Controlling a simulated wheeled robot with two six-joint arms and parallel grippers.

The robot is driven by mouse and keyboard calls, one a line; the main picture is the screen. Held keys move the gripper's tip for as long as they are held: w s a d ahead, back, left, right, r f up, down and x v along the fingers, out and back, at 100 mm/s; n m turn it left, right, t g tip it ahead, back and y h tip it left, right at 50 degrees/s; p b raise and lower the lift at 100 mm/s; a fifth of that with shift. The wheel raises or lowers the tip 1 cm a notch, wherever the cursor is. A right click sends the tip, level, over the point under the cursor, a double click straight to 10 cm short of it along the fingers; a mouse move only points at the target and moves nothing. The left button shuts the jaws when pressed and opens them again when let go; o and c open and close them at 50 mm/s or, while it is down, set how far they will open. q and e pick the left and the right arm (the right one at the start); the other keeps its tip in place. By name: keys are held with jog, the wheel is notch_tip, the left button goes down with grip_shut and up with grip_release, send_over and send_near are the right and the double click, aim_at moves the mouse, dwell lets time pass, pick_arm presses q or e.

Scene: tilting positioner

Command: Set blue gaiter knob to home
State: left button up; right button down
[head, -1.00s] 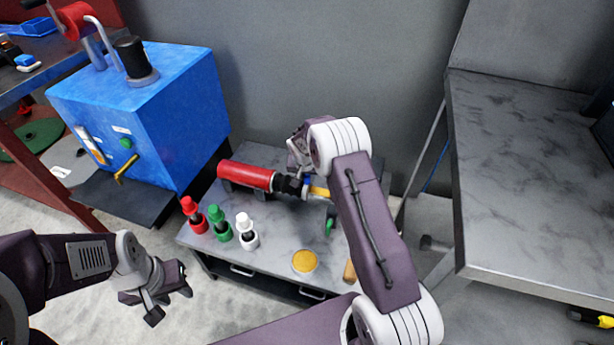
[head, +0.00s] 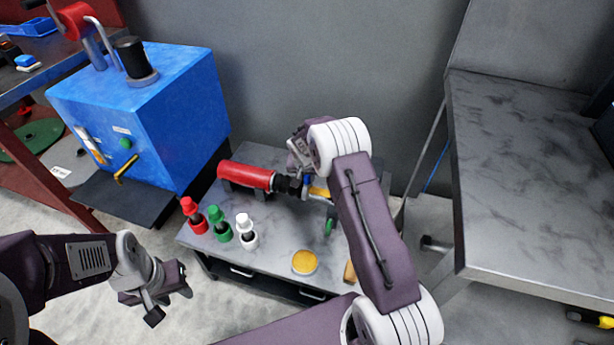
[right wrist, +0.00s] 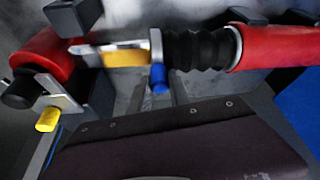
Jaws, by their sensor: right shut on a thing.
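The blue gaiter knob (right wrist: 158,78) hangs below a metal collar (right wrist: 156,47) in the right wrist view, between the black ribbed gaiter (right wrist: 198,50) and a yellow section (right wrist: 125,57). In the head view it is a small blue patch (head: 306,181) just below my right gripper (head: 299,160). My right gripper is shut at the knob. Its fingertips cannot be made out clearly, and its purple body (right wrist: 180,140) fills the bottom of the wrist view. My left gripper (head: 170,303) is open and empty, low at the left, away from the table.
A red cylinder (head: 245,176) lies on dark cradles on the small table (head: 275,228). A yellow disc (head: 304,262) lies nearer. A blue machine (head: 185,110) stands behind left.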

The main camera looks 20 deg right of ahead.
dwell(0.5)
jog(key=s+d, duration=0.2)
jog(key=d, duration=0.1)
jog(key=s+d, duration=0.5)
jog(key=shift+d, duration=0.35)
jog(key=shift+s+d, duration=0.15)
jog(key=shift+d, duration=0.05)
jog(key=c, duration=1.2)
grip_release()
jog(key=shift+s+d, duration=0.1)
